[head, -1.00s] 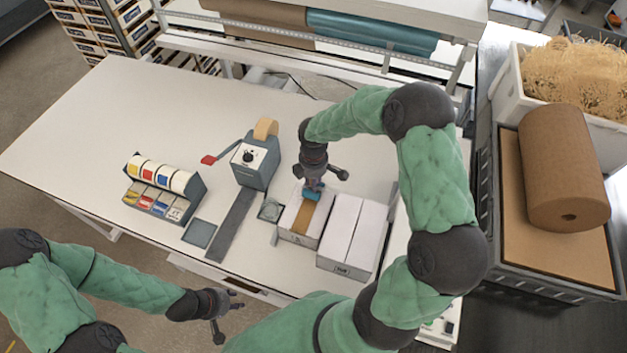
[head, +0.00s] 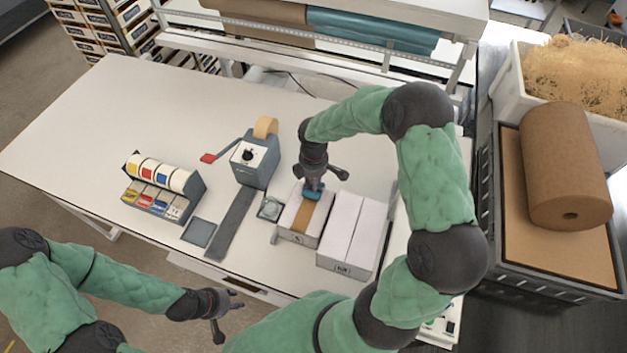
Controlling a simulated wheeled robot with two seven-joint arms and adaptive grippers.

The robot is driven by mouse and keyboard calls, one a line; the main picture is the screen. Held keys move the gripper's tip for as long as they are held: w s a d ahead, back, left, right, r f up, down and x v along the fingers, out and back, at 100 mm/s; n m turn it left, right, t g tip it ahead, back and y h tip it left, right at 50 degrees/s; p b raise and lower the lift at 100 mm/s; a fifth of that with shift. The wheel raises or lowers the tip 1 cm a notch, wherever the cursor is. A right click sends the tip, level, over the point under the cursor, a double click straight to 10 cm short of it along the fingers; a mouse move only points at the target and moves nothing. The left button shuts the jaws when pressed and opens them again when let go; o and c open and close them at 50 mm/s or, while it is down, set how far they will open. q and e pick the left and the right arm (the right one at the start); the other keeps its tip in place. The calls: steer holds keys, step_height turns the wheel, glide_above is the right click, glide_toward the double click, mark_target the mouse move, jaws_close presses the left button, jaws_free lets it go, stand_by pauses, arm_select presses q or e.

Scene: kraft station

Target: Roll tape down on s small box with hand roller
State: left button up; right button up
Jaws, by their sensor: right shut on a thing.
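The small white box (head: 290,220) stands on the table with a strip of brown tape (head: 303,219) running along its top. My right gripper (head: 314,186) is above the far end of the box, shut on the hand roller (head: 313,194), of which a blue part shows. The roller is at the far end of the tape; whether it presses on the tape I cannot tell. My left gripper (head: 228,308) is off the table's front edge, low in the view, with its fingers apart and nothing between them.
A larger white box (head: 352,232) stands right beside the small box. A tape dispenser (head: 256,165) with a red-tipped lever, a rack of coloured rolls (head: 163,188), a grey strip (head: 232,225) and a small dark pad (head: 199,232) lie to the left. The table's left part is clear.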

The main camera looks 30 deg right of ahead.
steer(key=shift+s+a, duration=0.15)
steer(key=shift+s+a+f, duration=0.1)
steer(key=shift+s+a, duration=0.55)
steer(key=shift+a, duration=0.05)
steer(key=shift+s+a, duration=0.65)
steer(key=shift+a, duration=0.2)
steer(key=shift+s+a+b, duration=0.1)
steer(key=shift+b, duration=0.2)
steer(key=shift+s+a, duration=0.6)
steer(key=shift+a, duration=0.05)
steer(key=shift+s+a, duration=0.1)
steer(key=shift+a, duration=0.1)
steer(key=shift+s+a+b, duration=0.3)
steer(key=shift+s+a, duration=0.35)
steer(key=shift+a, duration=0.05)
